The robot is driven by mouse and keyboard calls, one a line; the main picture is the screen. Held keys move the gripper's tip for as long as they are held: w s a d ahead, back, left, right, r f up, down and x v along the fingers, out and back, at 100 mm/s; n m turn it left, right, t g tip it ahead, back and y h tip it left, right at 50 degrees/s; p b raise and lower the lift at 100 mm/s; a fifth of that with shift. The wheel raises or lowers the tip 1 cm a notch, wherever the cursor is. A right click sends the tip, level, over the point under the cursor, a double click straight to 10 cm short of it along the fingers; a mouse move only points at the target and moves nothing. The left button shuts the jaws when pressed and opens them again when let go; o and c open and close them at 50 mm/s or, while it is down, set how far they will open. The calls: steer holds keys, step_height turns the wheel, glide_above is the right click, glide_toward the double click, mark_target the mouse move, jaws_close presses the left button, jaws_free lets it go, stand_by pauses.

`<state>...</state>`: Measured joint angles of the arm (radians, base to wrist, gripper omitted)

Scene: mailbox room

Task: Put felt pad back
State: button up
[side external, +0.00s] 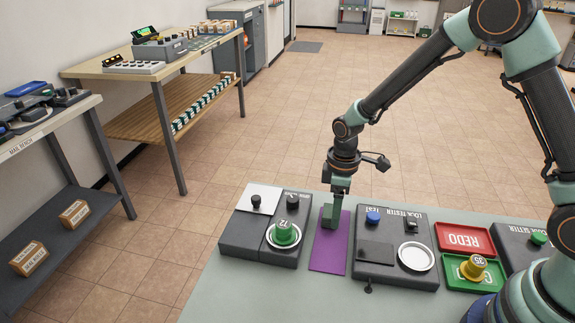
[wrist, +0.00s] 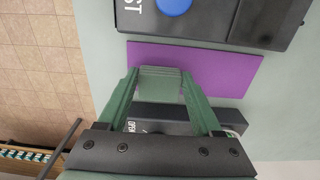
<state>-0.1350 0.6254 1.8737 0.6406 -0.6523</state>
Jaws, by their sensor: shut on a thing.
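My gripper (side external: 333,213) points down over the purple mat (side external: 329,256), near its far end. In the wrist view, its two green fingers (wrist: 158,92) are closed on a small grey-green block (wrist: 160,72), which seems to be the felt pad. The block is over the purple mat (wrist: 225,72). I cannot tell whether it touches the mat. In the side view the fingers mostly hide it.
A dark box with a green knob (side external: 284,233) stands left of the mat. The dark lock tester (side external: 398,248) stands close on the right. Further right are a red REDO tray (side external: 464,239) and a green tray (side external: 455,281). The bench front is clear.

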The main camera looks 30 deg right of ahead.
steer(key=shift+f, duration=0.15)
steer(key=o, duration=1.2)
step_height(320, 180, up, 12)
steer(key=s+d+r+m+t, duration=0.2)
steer(key=s+r+m, duration=0.2)
steer(key=s+r, duration=0.1)
steer(key=s+d+r+m+t, duration=0.3)
steer(key=s+r+m, duration=0.2)
steer(key=s+r, duration=0.1)
steer(key=shift+s+d+r+t, duration=0.25)
steer(key=shift+s+t, duration=0.05)
steer(key=shift+s, duration=0.3)
